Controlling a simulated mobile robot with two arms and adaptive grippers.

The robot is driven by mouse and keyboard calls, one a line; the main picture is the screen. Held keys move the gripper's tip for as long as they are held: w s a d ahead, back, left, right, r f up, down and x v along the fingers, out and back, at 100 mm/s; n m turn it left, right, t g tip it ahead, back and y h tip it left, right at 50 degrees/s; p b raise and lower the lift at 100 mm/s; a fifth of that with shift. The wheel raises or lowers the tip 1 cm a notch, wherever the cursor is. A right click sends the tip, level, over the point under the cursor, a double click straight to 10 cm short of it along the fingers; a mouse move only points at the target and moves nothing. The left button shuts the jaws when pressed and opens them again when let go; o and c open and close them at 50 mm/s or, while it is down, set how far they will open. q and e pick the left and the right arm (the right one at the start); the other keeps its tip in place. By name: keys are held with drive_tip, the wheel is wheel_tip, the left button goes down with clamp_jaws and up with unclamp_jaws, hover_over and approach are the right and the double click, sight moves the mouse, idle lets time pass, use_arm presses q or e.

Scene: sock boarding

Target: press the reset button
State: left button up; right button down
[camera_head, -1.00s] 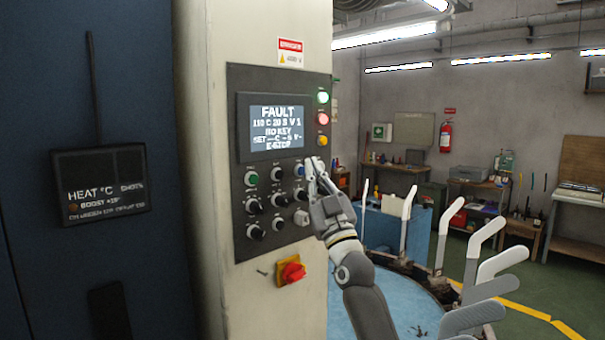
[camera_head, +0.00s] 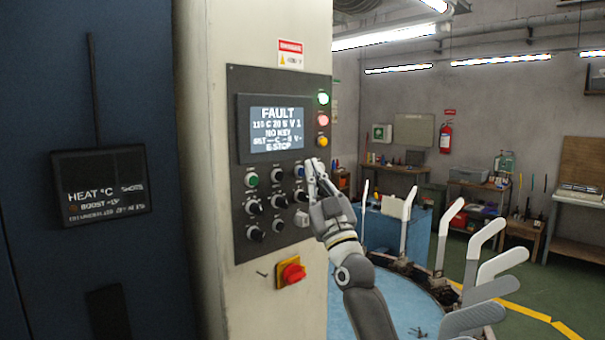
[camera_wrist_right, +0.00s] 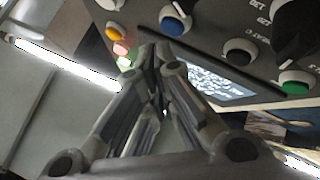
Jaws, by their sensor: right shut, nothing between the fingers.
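The control panel (camera_head: 240,100) is dark, set in a pale column, with a lit screen (camera_head: 277,128) reading FAULT, NO KEY and E-STOP. A blue button (camera_head: 298,171) sits below the screen's right corner; it shows large in the wrist view (camera_wrist_right: 176,20). No readable label confirms which button is reset. My right gripper (camera_head: 314,166) is shut and empty in front of the panel, just right of the blue button. In the wrist view its fingertips (camera_wrist_right: 161,50) lie just below the blue button; contact cannot be told. My left gripper is not in view.
A green button (camera_head: 251,179) and several black knobs surround the blue one. Green, red and amber lamps (camera_head: 323,119) line the panel's right edge. A red emergency-stop knob (camera_head: 291,273) on yellow sits below. Pale sock-board forms (camera_head: 442,235) stand at right.

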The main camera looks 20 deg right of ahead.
drive_tip(key=shift+w, duration=0.1)
idle(0.3)
drive_tip(key=shift+w+a, duration=0.15)
drive_tip(key=shift+w, duration=0.15)
drive_tip(key=shift+w+a, duration=0.15)
drive_tip(key=shift+w, duration=0.25)
idle(0.6)
drive_tip(key=shift+s, duration=0.2)
drive_tip(key=shift+s+d, duration=0.3)
drive_tip(key=shift+s, duration=0.3)
drive_tip(key=s, duration=0.1)
drive_tip(key=s+d, duration=0.1)
drive_tip(key=s, duration=0.1)
drive_tip(key=s+p, duration=0.1)
drive_tip(key=shift+s+d, duration=0.3)
drive_tip(key=shift+s, duration=0.05)
